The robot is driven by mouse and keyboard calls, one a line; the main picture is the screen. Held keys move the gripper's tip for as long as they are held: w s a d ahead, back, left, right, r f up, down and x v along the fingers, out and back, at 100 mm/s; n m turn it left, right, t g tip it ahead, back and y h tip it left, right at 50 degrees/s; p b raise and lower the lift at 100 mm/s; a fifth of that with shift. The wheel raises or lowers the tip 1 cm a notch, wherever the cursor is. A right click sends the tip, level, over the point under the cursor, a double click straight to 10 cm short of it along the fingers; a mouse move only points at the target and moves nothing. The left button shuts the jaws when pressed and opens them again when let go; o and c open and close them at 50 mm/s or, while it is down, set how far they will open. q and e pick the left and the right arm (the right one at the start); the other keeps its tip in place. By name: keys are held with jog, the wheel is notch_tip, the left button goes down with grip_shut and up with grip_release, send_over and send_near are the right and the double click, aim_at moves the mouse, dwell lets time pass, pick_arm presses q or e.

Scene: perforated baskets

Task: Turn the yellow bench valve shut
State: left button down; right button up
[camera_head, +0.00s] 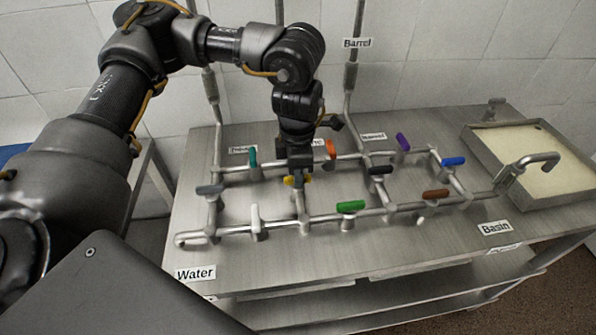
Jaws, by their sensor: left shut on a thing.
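The yellow bench valve (290,180) sits on a short pipe that joins the back and front pipe runs on the metal bench. My left gripper (299,175) reaches down onto it from above and is shut on its handle. Small yellow parts show to the left and right of the fingers. The fingers hide the middle of the handle, so its exact angle to the pipe is hard to tell. My right gripper is not in view.
Near the yellow valve stand a teal handle (252,157), an orange handle (331,147), a green handle (350,207) and a white handle (255,217). Black (380,170) and brown (435,193) handles are farther right. A basin (480,152) stands at right. The bench front (350,262) is clear.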

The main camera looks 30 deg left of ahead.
pick_arm(q)
jog(key=shift+w+r, duration=0.1)
jog(key=c, duration=1.5)
grip_release()
jog(key=shift+o, duration=0.6)
notch_tip(320, 180, up, 11)
